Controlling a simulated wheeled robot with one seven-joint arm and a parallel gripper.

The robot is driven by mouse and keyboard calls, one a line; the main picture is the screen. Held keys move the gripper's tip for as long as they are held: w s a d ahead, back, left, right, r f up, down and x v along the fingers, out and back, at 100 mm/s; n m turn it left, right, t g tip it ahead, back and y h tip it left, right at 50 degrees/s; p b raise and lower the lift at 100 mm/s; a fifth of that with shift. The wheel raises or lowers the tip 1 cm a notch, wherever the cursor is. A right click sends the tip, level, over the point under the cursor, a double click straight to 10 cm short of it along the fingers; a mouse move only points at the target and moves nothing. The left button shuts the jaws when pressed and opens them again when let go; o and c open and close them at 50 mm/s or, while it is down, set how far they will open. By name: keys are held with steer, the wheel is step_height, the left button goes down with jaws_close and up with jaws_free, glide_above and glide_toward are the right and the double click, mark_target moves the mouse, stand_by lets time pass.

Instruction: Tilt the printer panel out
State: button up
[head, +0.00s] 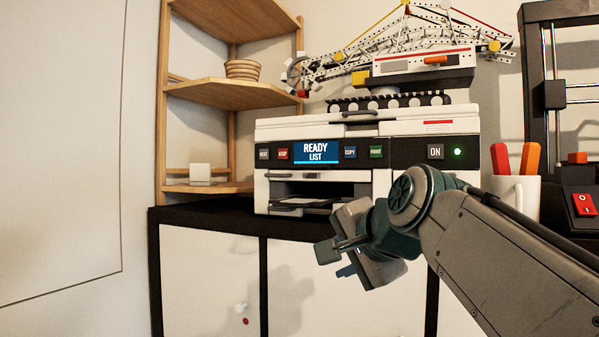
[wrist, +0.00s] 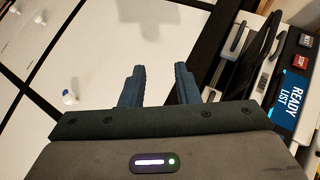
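The printer (head: 368,128) is white and black and stands on top of the cabinet. Its black control panel (head: 406,152) carries a blue READY LIST screen (head: 317,152), several small buttons and a lit green light; it looks upright. Below it is a tray opening with a pale sheet. My gripper (head: 335,258) is in front of and below the printer's left half, apart from it. In the wrist view my gripper (wrist: 160,72) has its two fingers apart with nothing between them. The READY LIST screen (wrist: 289,99) shows sideways at the right there, clear of the fingers.
The cabinet (head: 205,270) has white doors and a black frame. A toy crane (head: 405,55) stands on the printer. A white mug (head: 516,195) with orange and red handles and a dark framed machine (head: 560,100) are at the right. A wooden shelf (head: 235,92) is at the left.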

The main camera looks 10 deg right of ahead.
mark_target(314, 166)
step_height(314, 166, up, 16)
steer(key=s+d+m+t, duration=0.1)
steer(key=d+m+t, duration=0.1)
steer(key=m+t, duration=0.25)
steer(key=shift+m+g+y, duration=0.25)
steer(key=shift+y, duration=0.05)
steer(key=p+x, duration=0.1)
steer(key=x, duration=0.3)
steer(key=p+x, duration=0.1)
steer(key=x, duration=0.4)
steer(key=p+x, duration=0.1)
steer(key=x, duration=0.3)
steer(key=shift+w+a+r, duration=0.2)
steer(key=shift+a+r, duration=0.05)
jaws_close()
